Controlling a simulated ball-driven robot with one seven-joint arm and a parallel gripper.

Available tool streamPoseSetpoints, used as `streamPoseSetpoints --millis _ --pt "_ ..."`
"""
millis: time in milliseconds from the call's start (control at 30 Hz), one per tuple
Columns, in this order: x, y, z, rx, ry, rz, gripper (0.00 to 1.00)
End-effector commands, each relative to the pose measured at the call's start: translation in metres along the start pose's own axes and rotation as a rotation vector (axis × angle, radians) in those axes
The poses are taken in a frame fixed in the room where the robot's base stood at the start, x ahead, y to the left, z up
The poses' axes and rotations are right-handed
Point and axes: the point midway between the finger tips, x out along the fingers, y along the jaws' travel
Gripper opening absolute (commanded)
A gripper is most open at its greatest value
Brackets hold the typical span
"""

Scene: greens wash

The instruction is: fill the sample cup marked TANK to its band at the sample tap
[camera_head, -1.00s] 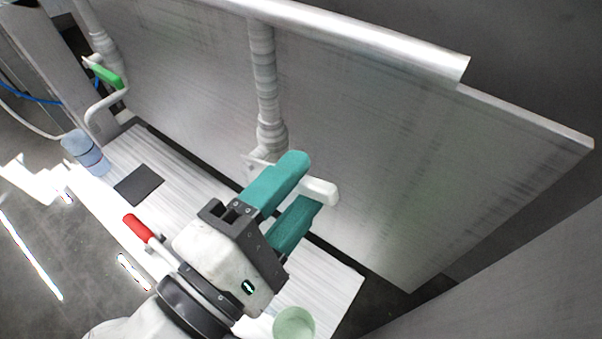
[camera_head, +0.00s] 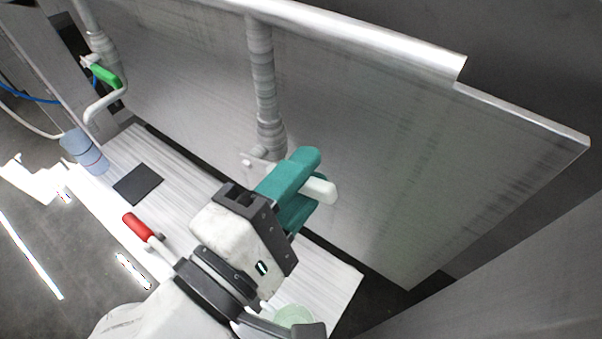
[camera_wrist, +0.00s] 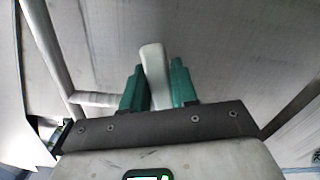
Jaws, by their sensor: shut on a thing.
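My gripper (camera_head: 297,190) has teal fingers shut on a white lever handle (camera_head: 321,190) beside the grey pipe on the metal wall. The handle also stands between the fingers in the wrist view (camera_wrist: 153,75). A blue translucent cup (camera_head: 84,152) with a dark band stands at the far left, below a curved white spout (camera_head: 103,103). A pale green cup (camera_head: 294,315) stands at the bottom, partly hidden by my arm. No marking is readable on either cup, so I cannot tell which is TANK.
A green lever (camera_head: 106,76) sits above the spout. A black square pad (camera_head: 137,184) lies on the white slatted shelf (camera_head: 190,188). A red-handled thing (camera_head: 138,227) lies near its front edge. The metal wall (camera_head: 350,130) rises behind.

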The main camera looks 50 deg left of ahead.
Motion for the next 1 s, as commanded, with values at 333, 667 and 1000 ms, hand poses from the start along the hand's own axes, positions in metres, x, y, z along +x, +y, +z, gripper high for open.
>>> streamPoseSetpoints --millis 333,667,1000 --pt "0.0 0.0 0.0 0.0 0.0 -0.001 0.0" --pt "0.0 -0.02 -0.003 0.209 0.001 -0.001 0.0" --pt "0.0 -0.026 -0.005 0.325 0.001 -0.003 0.0"
